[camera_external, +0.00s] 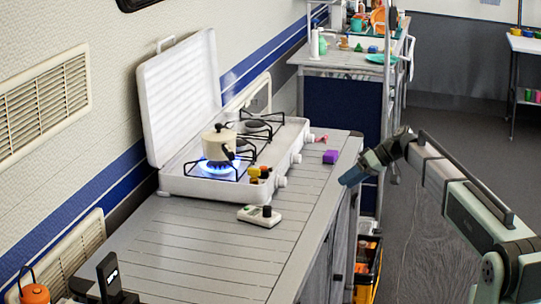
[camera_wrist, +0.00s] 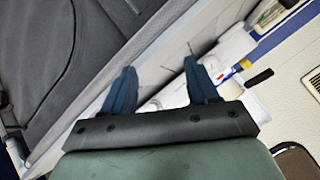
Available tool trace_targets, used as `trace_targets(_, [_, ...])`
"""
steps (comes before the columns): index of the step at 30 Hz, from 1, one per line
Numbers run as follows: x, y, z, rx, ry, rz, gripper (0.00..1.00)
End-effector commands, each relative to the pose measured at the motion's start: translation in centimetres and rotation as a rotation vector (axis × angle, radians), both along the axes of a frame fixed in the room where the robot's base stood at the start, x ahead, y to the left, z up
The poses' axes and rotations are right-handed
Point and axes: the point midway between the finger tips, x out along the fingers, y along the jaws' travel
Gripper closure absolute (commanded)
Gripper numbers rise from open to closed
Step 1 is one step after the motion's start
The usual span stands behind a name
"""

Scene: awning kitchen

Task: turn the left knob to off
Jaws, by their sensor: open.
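The white two-burner stove (camera_external: 190,187) stands on the grey counter with its lid raised. Its left knob (camera_external: 282,181) is a small white knob on the front edge, towards the near end. More white knobs (camera_external: 297,158) sit farther along the edge. A blue flame (camera_external: 217,168) burns under a cream pot (camera_external: 215,146) on the near burner. My gripper (camera_external: 350,178) has blue fingers and is to the right of the left knob, by the counter's edge, apart from it. In the wrist view my gripper (camera_wrist: 162,82) is open with nothing held; no knob can be made out there.
Small yellow and red items (camera_external: 259,173) are by the left knob. A purple block (camera_external: 330,157) lies right of the stove.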

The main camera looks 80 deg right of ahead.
Motion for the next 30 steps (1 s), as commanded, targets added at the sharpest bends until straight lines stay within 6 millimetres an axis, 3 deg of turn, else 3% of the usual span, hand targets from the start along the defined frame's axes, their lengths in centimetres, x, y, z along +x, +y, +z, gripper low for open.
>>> trace_targets(6, [2.5, 2.1, 2.9, 0.071, -0.219, 0.017, 0.41])
trace_targets(13, [3.8, 3.1, 4.6, 0.136, -0.347, 0.006, 0.41])
trace_targets(20, [5.3, 3.5, 4.4, 0.144, -0.362, 0.006, 0.41])
trace_targets(30, [10.6, 4.9, 2.7, 0.145, -0.36, 0.007, 0.41])
